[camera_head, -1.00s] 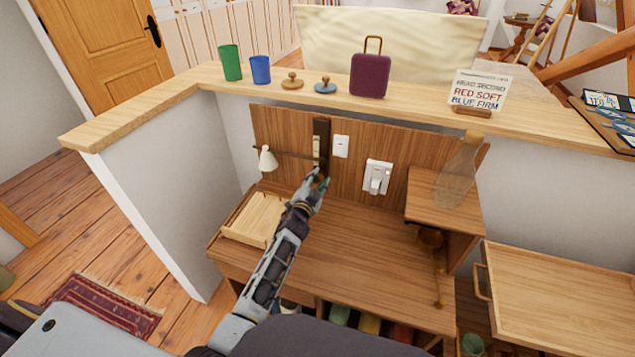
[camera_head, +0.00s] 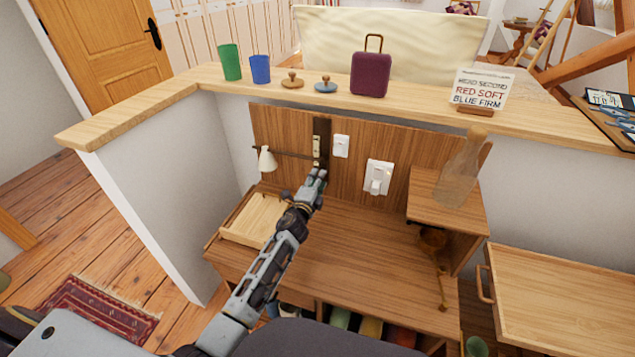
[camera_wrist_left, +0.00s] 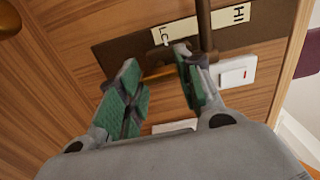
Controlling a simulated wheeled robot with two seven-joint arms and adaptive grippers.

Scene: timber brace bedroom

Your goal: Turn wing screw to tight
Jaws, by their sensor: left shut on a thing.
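A dark upright strip (camera_head: 321,135) on the wooden back panel carries a pale label, which reads LO and HI in the left wrist view (camera_wrist_left: 205,27). A dark rod (camera_wrist_left: 203,22) crosses the strip; a white lamp shade (camera_head: 266,159) hangs from it in the head view. My left gripper (camera_head: 317,174) is at the strip's lower end. In the left wrist view its green-padded fingers (camera_wrist_left: 158,70) are around a small brass piece (camera_wrist_left: 157,73), seemingly the wing screw, mostly hidden by the fingers. Whether it is tight cannot be seen. My right gripper is out of view.
A white switch plate (camera_head: 340,146) is close to the right of the strip, and a larger switch (camera_head: 379,178) lies further right. A shallow wooden tray (camera_head: 235,237) stands on the desk (camera_head: 350,255). A glass bottle (camera_head: 460,175) stands on the small side shelf.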

